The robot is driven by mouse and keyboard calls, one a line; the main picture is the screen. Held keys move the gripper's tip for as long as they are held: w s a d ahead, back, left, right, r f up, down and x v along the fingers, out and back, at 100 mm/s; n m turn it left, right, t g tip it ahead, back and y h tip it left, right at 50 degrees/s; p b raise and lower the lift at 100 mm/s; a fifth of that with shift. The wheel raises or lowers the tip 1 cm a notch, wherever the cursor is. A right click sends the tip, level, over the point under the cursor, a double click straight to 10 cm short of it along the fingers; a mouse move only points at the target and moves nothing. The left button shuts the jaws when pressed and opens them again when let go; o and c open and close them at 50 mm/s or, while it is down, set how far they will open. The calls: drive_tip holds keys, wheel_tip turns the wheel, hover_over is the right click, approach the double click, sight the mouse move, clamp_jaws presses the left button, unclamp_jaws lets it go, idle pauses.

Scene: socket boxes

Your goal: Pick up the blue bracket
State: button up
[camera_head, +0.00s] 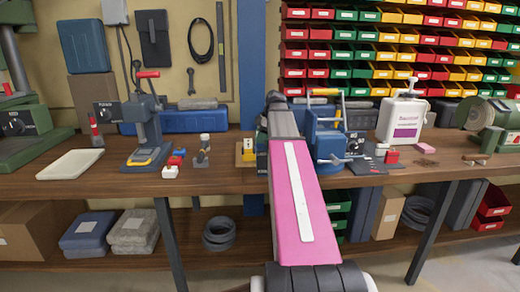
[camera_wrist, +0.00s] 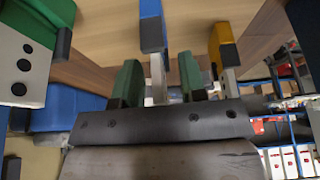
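I cannot single out the blue bracket for certain in either view. In the wrist view, a blue bar with a dark end (camera_wrist: 151,24) stands at the top centre. A blue body (camera_wrist: 68,110) lies at the lower left. The dark crossbar of my gripper (camera_wrist: 158,124) spans the bottom of the wrist view. Green pieces (camera_wrist: 128,84) and a yellow piece (camera_wrist: 221,42) stick up beyond it. I cannot tell which of these are fingers. In the head view, my arm reaches over the bench and its end is hidden.
The wooden bench (camera_head: 225,182) holds a blue hand press (camera_head: 147,125), a white tray (camera_head: 70,164), a blue fixture (camera_head: 327,142) close to my arm and a white container (camera_head: 402,120). Coloured bins (camera_head: 368,52) fill the back wall. A green machine (camera_head: 488,118) stands right.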

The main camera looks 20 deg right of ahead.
drive_tip(key=shift+f, duration=0.1)
clamp_jaws()
